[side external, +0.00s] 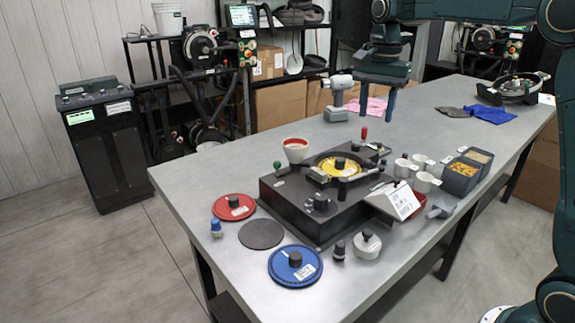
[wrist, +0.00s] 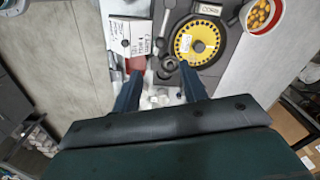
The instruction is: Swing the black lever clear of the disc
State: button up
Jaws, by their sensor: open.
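The yellow disc (side external: 343,167) sits in a round recess on the dark machine block; it also shows in the wrist view (wrist: 198,42). A lever with an upright black handle (side external: 342,187) stands at the disc's front side. In the wrist view its bar (wrist: 162,25) seems to run along the disc's left edge from a round pivot (wrist: 168,63). I cannot tell for certain whether it overlaps the disc. My gripper (side external: 378,112) is open and empty, high above the table beyond the block. Its two fingers (wrist: 160,88) point down, wide apart.
A red-rimmed cup (side external: 295,150) stands at the block's back left. A red-handled part (side external: 364,133) rises behind the block. Red and blue lids lie left and in front.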

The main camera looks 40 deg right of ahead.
jog(key=shift+r, duration=0.95)
jog(key=s+a+r+n+t, duration=0.1)
jog(key=s+a+n+t, duration=0.2)
jog(key=s, duration=0.4)
jog(key=s+a+r+n, duration=0.1)
jog(key=s+a+n, duration=0.3)
jog(key=s, duration=0.3)
jog(key=s+a+f+n+t, duration=0.2)
jog(key=s+f+n, duration=0.5)
jog(key=s, duration=0.5)
jog(key=shift+s+a+f+t, duration=0.3)
jog(key=shift+s, duration=0.05)
